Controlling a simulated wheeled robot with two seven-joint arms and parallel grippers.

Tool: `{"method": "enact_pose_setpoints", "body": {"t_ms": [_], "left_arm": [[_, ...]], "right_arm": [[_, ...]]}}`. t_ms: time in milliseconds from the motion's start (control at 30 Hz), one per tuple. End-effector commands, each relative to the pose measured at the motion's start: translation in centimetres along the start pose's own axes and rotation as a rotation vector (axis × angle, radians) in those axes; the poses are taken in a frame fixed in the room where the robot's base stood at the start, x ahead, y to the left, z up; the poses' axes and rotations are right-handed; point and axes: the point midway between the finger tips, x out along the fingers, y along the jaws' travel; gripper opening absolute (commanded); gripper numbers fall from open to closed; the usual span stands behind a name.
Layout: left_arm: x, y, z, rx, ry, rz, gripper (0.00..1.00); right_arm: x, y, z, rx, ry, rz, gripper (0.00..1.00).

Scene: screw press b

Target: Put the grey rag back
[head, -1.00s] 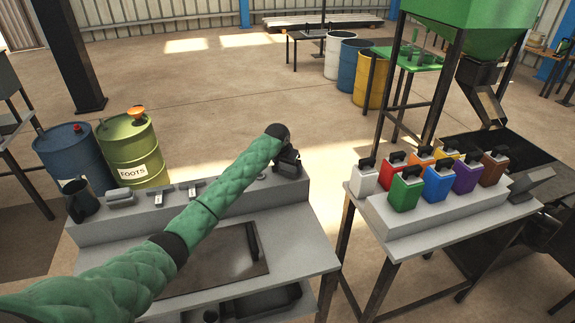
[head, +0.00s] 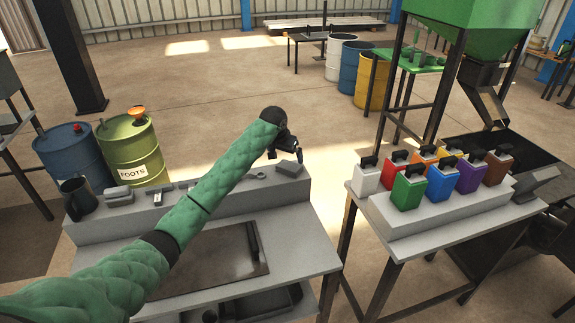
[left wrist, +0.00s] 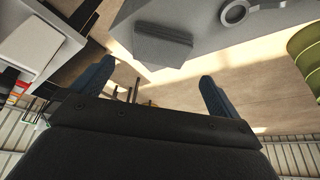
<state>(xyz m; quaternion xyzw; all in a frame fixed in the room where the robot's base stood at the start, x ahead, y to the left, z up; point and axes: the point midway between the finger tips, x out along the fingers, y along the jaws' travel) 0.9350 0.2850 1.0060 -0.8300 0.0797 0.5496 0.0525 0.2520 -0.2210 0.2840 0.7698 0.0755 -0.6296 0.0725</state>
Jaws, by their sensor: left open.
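A small folded grey piece, seemingly the grey rag (head: 289,168), lies at the right end of the raised grey ledge on the workbench. It also shows in the left wrist view (left wrist: 160,46), near the ledge's corner. My left gripper (head: 295,154) is just above and beside it, apart from it. In the left wrist view the two blue fingers of the left gripper (left wrist: 155,90) are wide apart with nothing between them. My right gripper is not in view.
The ledge (head: 235,190) also holds a ring (head: 259,176), a grey block (head: 118,195) and a dark mug (head: 78,198). A dark plate (head: 215,260) lies on the workbench. A second table at the right carries several coloured canisters (head: 408,190). A gap separates the tables.

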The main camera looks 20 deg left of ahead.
Motion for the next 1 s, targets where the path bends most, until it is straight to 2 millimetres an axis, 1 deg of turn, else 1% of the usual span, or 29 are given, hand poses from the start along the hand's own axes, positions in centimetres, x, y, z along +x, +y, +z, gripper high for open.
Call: {"method": "enact_pose_setpoints", "body": {"t_ms": [100,200,300,400,867,1000], "left_arm": [[-1.9,0.0,0.1,0.001,0.002,-0.001,1.0],[-3.3,0.0,0.0,0.0,0.001,-0.001,1.0],[-4.2,0.0,0.0,0.0,0.001,0.0,1.0],[-4.8,0.0,0.0,0.0,0.0,0.0,1.0],[-5.0,0.0,0.0,0.0,-0.001,0.0,1.0],[-5.0,0.0,0.0,0.0,-0.001,0.0,1.0]], "right_arm": [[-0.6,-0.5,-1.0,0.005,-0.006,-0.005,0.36],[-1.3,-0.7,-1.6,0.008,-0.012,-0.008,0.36],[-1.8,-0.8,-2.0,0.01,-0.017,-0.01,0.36],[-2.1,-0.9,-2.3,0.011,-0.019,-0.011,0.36],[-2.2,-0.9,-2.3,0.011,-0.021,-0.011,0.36],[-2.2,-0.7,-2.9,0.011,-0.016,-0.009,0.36]]}}
